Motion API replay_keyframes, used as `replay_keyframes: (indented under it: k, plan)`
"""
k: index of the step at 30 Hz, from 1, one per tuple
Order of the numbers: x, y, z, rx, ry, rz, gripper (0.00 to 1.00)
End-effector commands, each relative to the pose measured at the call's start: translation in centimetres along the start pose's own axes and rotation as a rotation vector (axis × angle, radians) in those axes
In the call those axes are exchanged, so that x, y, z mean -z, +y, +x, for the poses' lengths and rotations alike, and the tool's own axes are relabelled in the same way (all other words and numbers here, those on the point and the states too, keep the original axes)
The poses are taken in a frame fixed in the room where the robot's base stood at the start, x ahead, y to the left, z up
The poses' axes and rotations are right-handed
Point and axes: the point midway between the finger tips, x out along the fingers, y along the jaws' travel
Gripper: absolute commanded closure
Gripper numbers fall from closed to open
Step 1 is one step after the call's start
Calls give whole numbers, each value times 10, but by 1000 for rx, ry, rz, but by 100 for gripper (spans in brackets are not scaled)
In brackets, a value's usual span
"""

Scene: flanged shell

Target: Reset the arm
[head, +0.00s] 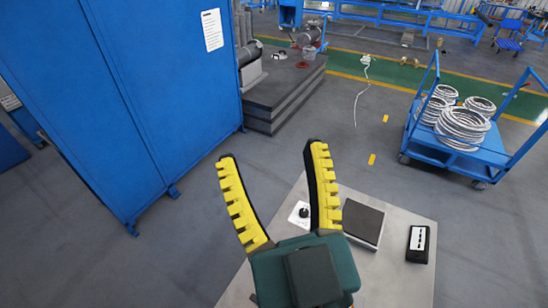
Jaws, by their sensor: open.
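My gripper (270,157) shows in the head view at the lower middle. Its two curved black fingers with yellow ridged pads stand wide apart, and nothing is between them. The green gripper body is below the fingers and hides part of the metal plate behind it. The gripper appears in front of the left part of this plate (405,285).
On the plate are a white square piece with a black knob (300,213), a dark flat block (363,221) and a black box with a white strip (418,244). A blue cabinet (120,90) stands left. A blue cart (455,157) carries coiled hoses at right. Grey floor lies between.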

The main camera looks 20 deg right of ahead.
Motion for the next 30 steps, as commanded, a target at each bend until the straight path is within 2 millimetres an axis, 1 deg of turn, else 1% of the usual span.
replay_keyframes:
  k: [8, 10, 11, 14, 15, 19, 21, 23, 25, 26, 29, 30]
  plan:
    - [0, 0, 0, -1, -1, -1, 27]
    - [12, 1, 5, -1, -2, 0, 27]
    - [19, 1, 8, -1, -2, 1, 27]
    - [52, 1, 20, -1, -2, 5, 27]
    - [68, 1, 26, -1, -2, 7, 27]
    - [121, 2, 47, -2, -2, 13, 27]
    - [142, 2, 55, -2, -2, 16, 27]
    - [153, 3, 59, -3, -2, 18, 27]
    - [156, 3, 60, -3, -2, 15, 27]
    - [152, 3, 59, -3, -2, 14, 27]
    - [129, 2, 50, -3, -4, 14, 27]
    - [117, 2, 46, -3, -5, 13, 27]
